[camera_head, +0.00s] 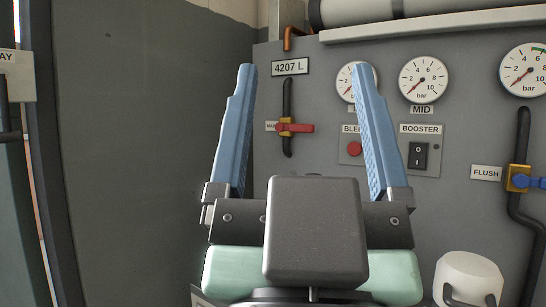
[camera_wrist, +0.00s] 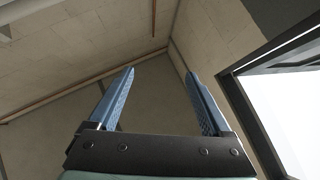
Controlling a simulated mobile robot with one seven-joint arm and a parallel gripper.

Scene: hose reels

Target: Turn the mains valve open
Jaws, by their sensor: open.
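The mains valve (camera_head: 295,128) has a red lever on a brass body, set in a black vertical pipe on the grey panel (camera_head: 460,135). The lever points to the right, across the pipe. A small label, partly readable as "MA", sits at its left. My gripper (camera_head: 304,75) is open and empty, with blue fingers pointing up in the head view. The valve shows between the fingers, behind them; the gripper appears apart from it. In the wrist view my gripper (camera_wrist: 161,72) faces the upper walls and ceiling, and the valve is out of sight.
Right of the valve are a red bleed button (camera_head: 354,148), a booster switch (camera_head: 418,156), gauges (camera_head: 423,79) and a blue-handled flush valve (camera_head: 520,180). A white container (camera_head: 468,275) stands low at right. A dark wall (camera_head: 145,130) lies left. The wrist view shows a bright window (camera_wrist: 285,110).

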